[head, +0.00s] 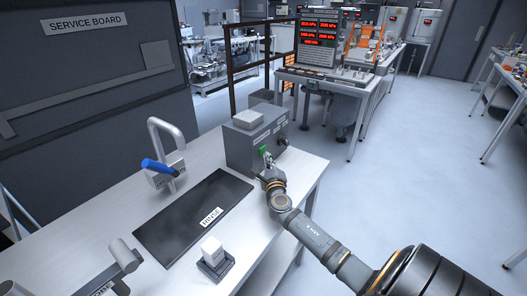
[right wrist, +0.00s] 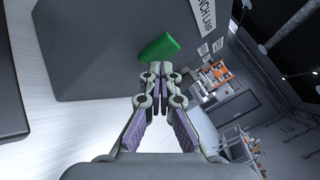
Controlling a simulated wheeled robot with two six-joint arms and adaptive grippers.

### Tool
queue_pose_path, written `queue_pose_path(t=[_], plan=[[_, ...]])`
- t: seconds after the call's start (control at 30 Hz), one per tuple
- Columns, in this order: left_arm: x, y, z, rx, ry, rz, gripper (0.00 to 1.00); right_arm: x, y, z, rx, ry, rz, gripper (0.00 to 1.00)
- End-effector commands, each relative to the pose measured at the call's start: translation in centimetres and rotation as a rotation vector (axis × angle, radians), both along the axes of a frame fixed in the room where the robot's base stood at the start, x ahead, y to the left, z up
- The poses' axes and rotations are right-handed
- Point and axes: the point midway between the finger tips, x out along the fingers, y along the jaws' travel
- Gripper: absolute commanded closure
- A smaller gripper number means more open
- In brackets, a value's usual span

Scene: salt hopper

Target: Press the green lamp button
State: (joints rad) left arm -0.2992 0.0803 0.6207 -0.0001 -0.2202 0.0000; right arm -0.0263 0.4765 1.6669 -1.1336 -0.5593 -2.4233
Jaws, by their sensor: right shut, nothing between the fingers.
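The green lamp button (head: 263,150) is on the front face of a grey box (head: 243,150) at the far end of the bench. In the right wrist view the green button (right wrist: 159,48) stands out from the box's grey face, beside a label that reads partly "NCH LAMP". My right gripper (head: 268,163) is shut and empty, its fingertips right at the button. In the right wrist view the closed fingertips (right wrist: 161,70) are just below the button; I cannot tell whether they touch it.
A dark mat (head: 190,218) lies on the white bench (head: 205,165). A blue-handled tool (head: 157,165) rests at a grey curved stand (head: 168,130). A white block (head: 212,250) sits in a dark holder near the front. A dark knob (head: 282,140) is right of the button.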

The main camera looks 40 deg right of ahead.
Motion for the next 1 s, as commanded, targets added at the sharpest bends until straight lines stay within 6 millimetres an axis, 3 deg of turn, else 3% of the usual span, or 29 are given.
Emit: queue_pose_path(t=[0.13,0.6,1.0], plan=[[0.0,0.0,0.3,0.0,0.0,0.0,0.49,-0.4,0.0,0.3,-0.002,-0.003,0.005,1.0],[-0.1,0.0,2.2,0.0,0.001,0.0,0.49,-5.4,-1.5,0.1,-0.002,0.002,0.002,1.0],[-0.1,0.0,2.2,0.0,0.002,0.0,0.49,-5.8,-1.6,0.0,0.001,0.0,0.001,1.0]])
